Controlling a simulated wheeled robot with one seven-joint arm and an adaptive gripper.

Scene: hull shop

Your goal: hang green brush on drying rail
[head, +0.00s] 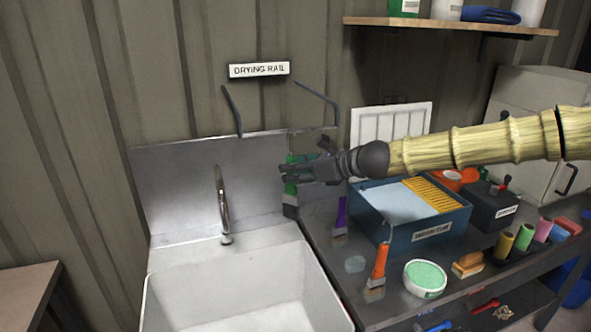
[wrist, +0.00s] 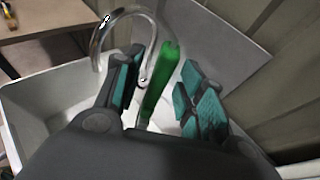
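The green brush (head: 290,188) is upright, with its green handle at my gripper and its dark bristle end below, near the right back corner of the sink. In the wrist view its handle (wrist: 158,88) stands between my fingers, with a gap visible. My gripper (head: 290,172) reaches in from the right and looks open around the handle; it also shows in the wrist view (wrist: 163,85). The gripper partly hides the brush in the head view. The drying rail (head: 232,111) shows as dark bars on the wall, above and behind the gripper, under its sign (head: 259,69).
A white sink (head: 235,250) with a curved tap (head: 222,205) lies left of the gripper. The bench holds a blue tray box (head: 410,235), a purple-handled brush (head: 341,215), an orange-handled brush (head: 379,265) and a green-topped tub (head: 425,278). A shelf (head: 450,26) hangs above.

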